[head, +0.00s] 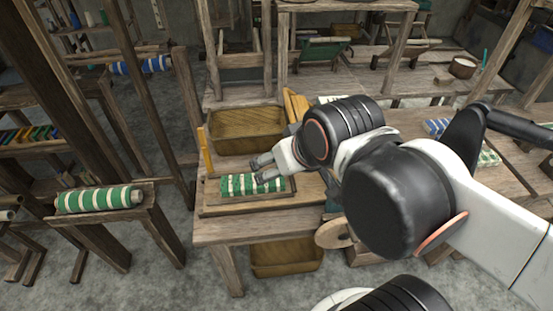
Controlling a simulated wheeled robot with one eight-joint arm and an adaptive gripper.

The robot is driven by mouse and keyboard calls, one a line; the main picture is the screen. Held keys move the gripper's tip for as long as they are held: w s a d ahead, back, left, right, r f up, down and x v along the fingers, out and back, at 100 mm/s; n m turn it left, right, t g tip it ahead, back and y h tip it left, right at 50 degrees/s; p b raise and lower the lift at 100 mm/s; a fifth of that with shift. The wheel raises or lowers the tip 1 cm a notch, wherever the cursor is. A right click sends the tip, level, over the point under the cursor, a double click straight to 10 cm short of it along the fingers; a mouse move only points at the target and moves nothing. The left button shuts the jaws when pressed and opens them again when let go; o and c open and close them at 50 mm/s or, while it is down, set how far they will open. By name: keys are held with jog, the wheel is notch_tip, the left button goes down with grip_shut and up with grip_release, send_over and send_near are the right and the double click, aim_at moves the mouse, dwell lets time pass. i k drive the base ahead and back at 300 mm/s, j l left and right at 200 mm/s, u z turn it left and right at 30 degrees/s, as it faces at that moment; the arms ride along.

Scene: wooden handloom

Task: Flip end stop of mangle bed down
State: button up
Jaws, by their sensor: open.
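The mangle bed (212,210) is a flat wooden bed on the table in the middle, with a green-and-white striped cloth (236,185) lying on it. A narrow yellow-orange wooden piece (205,152) stands upright, slightly tilted, at its left end; it looks like the end stop. My gripper (258,170) is open and empty. Its fingers point left, above or beside the right part of the cloth, apart from the upright piece. I cannot tell whether the fingers touch the cloth. My arm hides the right end of the bed.
A brown wooden bin (246,130) stands just behind the bed, and yellow-orange boards (296,105) lean beside it. Another striped roll (100,199) rests on a wooden beam at left. A wooden wheel (333,233) sits at the table's right side. Loom posts stand at left.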

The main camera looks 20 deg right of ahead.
aim_at(202, 130)
jog(key=i+j+z, duration=0.15)
jog(key=j+z, duration=0.15)
jog(key=j, duration=0.55)
jog(key=i+j+z, duration=0.1)
jog(key=j+z, duration=0.2)
jog(key=j, duration=0.5)
jog(key=i, duration=0.3)
